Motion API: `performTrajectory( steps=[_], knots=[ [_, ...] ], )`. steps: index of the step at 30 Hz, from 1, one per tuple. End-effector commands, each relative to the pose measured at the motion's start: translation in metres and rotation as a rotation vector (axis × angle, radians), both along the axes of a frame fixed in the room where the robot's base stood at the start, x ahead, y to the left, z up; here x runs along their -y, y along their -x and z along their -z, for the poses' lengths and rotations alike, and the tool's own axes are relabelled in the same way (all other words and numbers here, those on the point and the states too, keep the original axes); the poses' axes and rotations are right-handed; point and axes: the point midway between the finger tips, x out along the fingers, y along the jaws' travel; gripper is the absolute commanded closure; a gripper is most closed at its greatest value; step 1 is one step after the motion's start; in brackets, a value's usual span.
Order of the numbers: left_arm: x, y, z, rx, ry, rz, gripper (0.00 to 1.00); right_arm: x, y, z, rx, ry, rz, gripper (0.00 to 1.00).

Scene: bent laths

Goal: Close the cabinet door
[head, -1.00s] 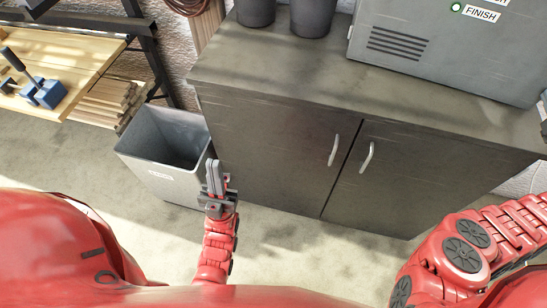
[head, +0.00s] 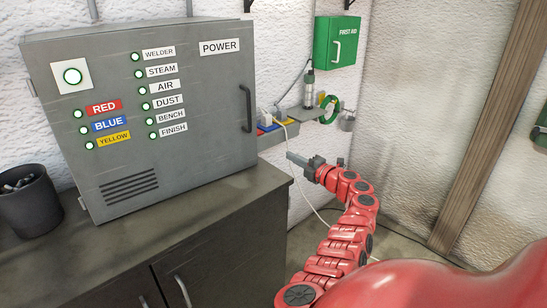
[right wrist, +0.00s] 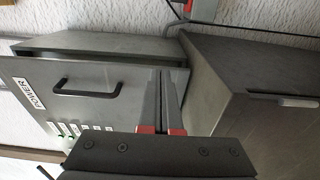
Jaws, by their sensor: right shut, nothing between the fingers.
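The grey cabinet with the POWER label (head: 207,75) stands on a dark counter. Its front door has a dark bar handle (head: 246,108) near the right edge. In the right wrist view the door (right wrist: 75,105) appears turned on its side, with a thin dark gap between it and the cabinet body (right wrist: 110,45), so it looks slightly ajar. My right gripper (head: 291,157) is shut and empty, to the right of the cabinet and apart from the handle. Its fingers (right wrist: 160,75) show close together in the wrist view. My left gripper is out of view.
The counter (head: 220,205) has lower doors with pale handles, both looking shut. A dark cup (head: 28,200) stands at the left. A green first aid box (head: 336,43) and a small shelf (head: 303,119) with tools are on the wall behind my right gripper. A pale cable hangs nearby.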

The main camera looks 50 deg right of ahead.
Motion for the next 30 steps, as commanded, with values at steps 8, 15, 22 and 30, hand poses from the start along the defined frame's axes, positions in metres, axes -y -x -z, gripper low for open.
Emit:
performTrajectory(
  steps=[8,15,22,30],
  knots=[
    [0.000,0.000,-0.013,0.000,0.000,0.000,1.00,0.012,0.015,0.002,-0.067,0.030,0.056,1.00],
    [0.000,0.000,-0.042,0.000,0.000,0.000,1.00,-0.018,0.018,-0.003,-0.105,0.064,0.136,1.00],
    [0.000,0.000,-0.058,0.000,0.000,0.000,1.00,-0.078,0.016,-0.013,-0.032,0.023,0.132,1.00],
    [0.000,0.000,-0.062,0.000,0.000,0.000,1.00,-0.095,0.008,-0.018,0.003,-0.004,0.126,1.00]
  ],
)
